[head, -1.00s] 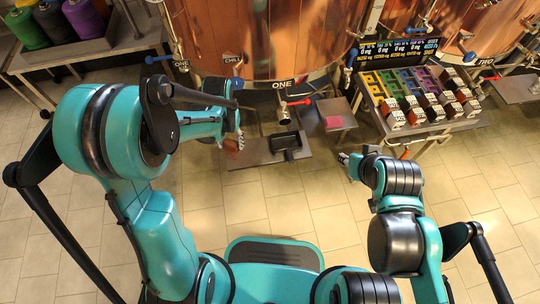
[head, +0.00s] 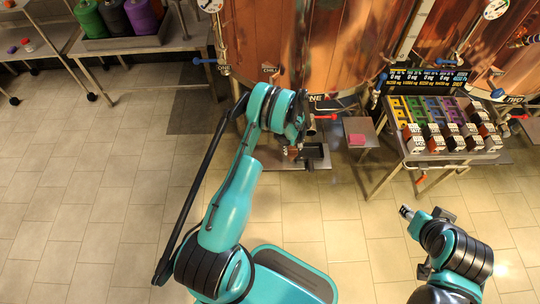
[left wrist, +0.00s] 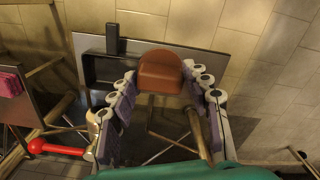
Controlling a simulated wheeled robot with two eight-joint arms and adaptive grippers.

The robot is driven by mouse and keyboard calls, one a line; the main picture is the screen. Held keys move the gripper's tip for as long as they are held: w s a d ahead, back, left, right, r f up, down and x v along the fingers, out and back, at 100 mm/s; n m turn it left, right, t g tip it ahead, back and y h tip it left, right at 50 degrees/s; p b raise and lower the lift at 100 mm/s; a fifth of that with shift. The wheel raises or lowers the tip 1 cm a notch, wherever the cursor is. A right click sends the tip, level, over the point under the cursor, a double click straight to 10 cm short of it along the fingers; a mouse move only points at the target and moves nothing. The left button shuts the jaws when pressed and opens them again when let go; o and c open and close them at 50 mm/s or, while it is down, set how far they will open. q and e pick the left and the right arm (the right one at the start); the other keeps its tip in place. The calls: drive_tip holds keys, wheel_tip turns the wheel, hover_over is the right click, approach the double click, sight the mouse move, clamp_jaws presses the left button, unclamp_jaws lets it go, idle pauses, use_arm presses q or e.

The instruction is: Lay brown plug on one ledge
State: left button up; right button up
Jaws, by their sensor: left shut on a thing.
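The brown plug (left wrist: 160,72) is held between the fingertips of my left gripper (left wrist: 158,90). It also shows small in the head view (head: 292,150), partly hidden by the gripper (head: 297,147). A flat grey ledge (left wrist: 215,42) lies beyond the plug in the left wrist view, under the copper tank marked ONE.
A black open tray (left wrist: 100,68) sits on the ledge's left part in the left wrist view. A red-handled valve (left wrist: 55,149) is near the gripper. A pink block (head: 356,139) rests on a side plate (head: 366,128). A rack of colored boxes (head: 440,125) stands right.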

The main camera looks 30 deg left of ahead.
use_arm(q)
drive_tip(key=a+f+b, duration=0.6)
drive_tip(key=a+f, duration=0.5)
drive_tip(key=shift+a, duration=0.4)
drive_tip(key=shift+f, duration=0.2)
drive_tip(key=shift+f, duration=0.1)
drive_tip(key=o, duration=1.6)
drive_tip(key=shift+c, duration=0.2)
